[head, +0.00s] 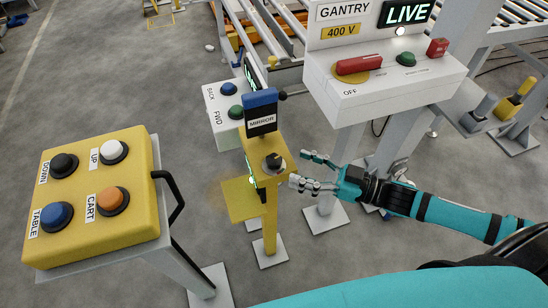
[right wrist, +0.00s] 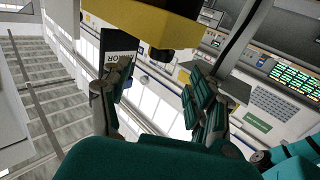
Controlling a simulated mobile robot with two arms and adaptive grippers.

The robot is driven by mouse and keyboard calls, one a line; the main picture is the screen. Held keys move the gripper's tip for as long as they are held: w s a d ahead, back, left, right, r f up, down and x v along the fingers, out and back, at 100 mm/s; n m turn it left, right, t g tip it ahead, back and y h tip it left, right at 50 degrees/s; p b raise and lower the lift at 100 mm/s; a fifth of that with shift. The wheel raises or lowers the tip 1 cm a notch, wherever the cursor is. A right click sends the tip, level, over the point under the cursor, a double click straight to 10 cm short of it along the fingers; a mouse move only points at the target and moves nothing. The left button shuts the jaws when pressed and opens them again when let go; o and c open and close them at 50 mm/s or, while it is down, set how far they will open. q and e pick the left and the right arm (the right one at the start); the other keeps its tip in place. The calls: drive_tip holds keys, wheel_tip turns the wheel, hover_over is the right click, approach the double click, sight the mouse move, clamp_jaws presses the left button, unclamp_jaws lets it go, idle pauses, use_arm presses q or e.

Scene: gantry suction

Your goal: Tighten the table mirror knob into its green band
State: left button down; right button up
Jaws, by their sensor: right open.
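The table mirror knob (head: 273,162) is a dark round knob on top of a yellow post (head: 269,215), below a MIRROR sign (head: 262,122). A small green glow shows on the post's left side; I cannot tell where the knob's pointer stands against a green band. My right gripper (head: 298,169) is open and empty, just right of the knob, fingers pointing at it and apart from it. In the right wrist view the open fingers (right wrist: 160,88) lie below the yellow housing (right wrist: 145,18) and a dark knob-like part (right wrist: 160,54). My left gripper is not in view.
A yellow panel (head: 75,190) with several buttons stands at left. A white FWD/BACK box (head: 218,118) stands behind the post. The white GANTRY console (head: 385,85), with a red OFF handle (head: 359,65), is behind my right arm. Open floor lies between the stands.

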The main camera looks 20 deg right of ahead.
sight(273, 159)
drive_tip(key=x, duration=0.7)
drive_tip(key=shift+w+a+p, duration=0.2)
drive_tip(key=shift+p, duration=0.1)
drive_tip(key=c, duration=1.2)
drive_tip(key=shift+m+t+h+p, duration=1.5)
drive_tip(key=shift+t+h+p, duration=0.1)
drive_tip(key=shift+t+h, duration=0.1)
drive_tip(key=shift+c, duration=0.2)
drive_tip(key=shift+m+t+h+p, duration=0.7)
drive_tip(key=shift+m+h, duration=0.3)
drive_tip(key=shift+h, duration=0.2)
drive_tip(key=shift+f+m+t+h, duration=0.1)
drive_tip(key=shift+m+t+h, duration=0.35)
drive_tip(key=shift+h, duration=0.35)
drive_tip(key=shift+m+h+p, duration=0.25)
drive_tip(key=shift+h+p, duration=0.05)
drive_tip(key=shift+f, duration=0.1)
drive_tip(key=o, duration=1.2)
